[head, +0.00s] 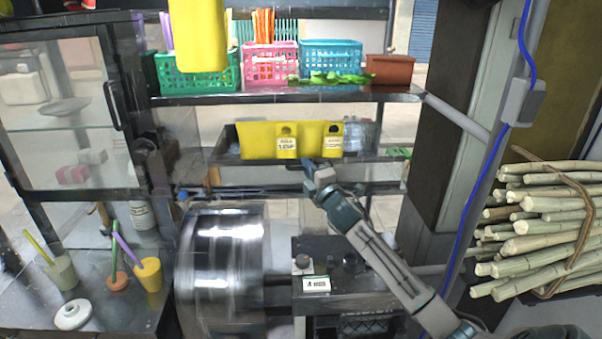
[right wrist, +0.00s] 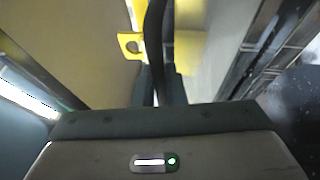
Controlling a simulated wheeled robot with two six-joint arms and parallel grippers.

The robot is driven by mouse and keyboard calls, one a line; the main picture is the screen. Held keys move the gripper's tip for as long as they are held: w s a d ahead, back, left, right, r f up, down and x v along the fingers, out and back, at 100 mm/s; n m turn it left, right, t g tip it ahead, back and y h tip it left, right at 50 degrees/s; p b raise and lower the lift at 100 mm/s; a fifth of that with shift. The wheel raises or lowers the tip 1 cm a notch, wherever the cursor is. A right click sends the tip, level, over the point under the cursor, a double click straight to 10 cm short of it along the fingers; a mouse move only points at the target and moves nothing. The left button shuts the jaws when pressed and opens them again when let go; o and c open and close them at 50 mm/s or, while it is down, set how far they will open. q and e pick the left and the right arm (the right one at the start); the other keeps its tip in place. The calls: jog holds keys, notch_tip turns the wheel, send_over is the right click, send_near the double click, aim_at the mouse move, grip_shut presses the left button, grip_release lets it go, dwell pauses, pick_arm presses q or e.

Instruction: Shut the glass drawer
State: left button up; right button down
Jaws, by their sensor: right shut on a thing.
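The glass drawer (head: 232,160) hangs under the shelf in the head view, with clear glass-like items (head: 357,136) partly visible behind its yellow tags. How far it stands open is hard to tell. My right gripper (head: 312,170) reaches up to the drawer's front lower edge and is shut on its dark bar. The right wrist view shows this dark bar (right wrist: 155,45) running between the fingers (right wrist: 168,88), with a yellow tag (right wrist: 131,45) beside it. My left gripper is not in view.
The shelf (head: 300,97) above holds green, pink and blue baskets. A glass-fronted cabinet (head: 60,110) stands at left. A shiny metal drum (head: 222,265) sits below the drawer. Cane stalks (head: 545,225) are stacked at right. Small pots (head: 148,274) stand lower left.

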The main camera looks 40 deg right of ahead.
jog(key=shift+r, duration=0.1)
jog(key=c, duration=1.5)
grip_release()
jog(key=shift+w+d, duration=0.1)
jog(key=shift+d, duration=0.05)
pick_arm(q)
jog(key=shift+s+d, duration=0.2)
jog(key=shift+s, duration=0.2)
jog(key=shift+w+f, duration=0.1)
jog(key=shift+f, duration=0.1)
pick_arm(e)
jog(key=shift+s+f+b, duration=0.3)
jog(key=shift+f+b, duration=0.05)
jog(key=shift+b, duration=0.05)
pick_arm(q)
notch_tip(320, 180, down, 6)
jog(key=b, duration=0.5)
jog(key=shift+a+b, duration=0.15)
jog(key=shift+b, duration=0.2)
pick_arm(e)
jog(key=v, duration=1)
jog(key=shift+r, duration=0.25)
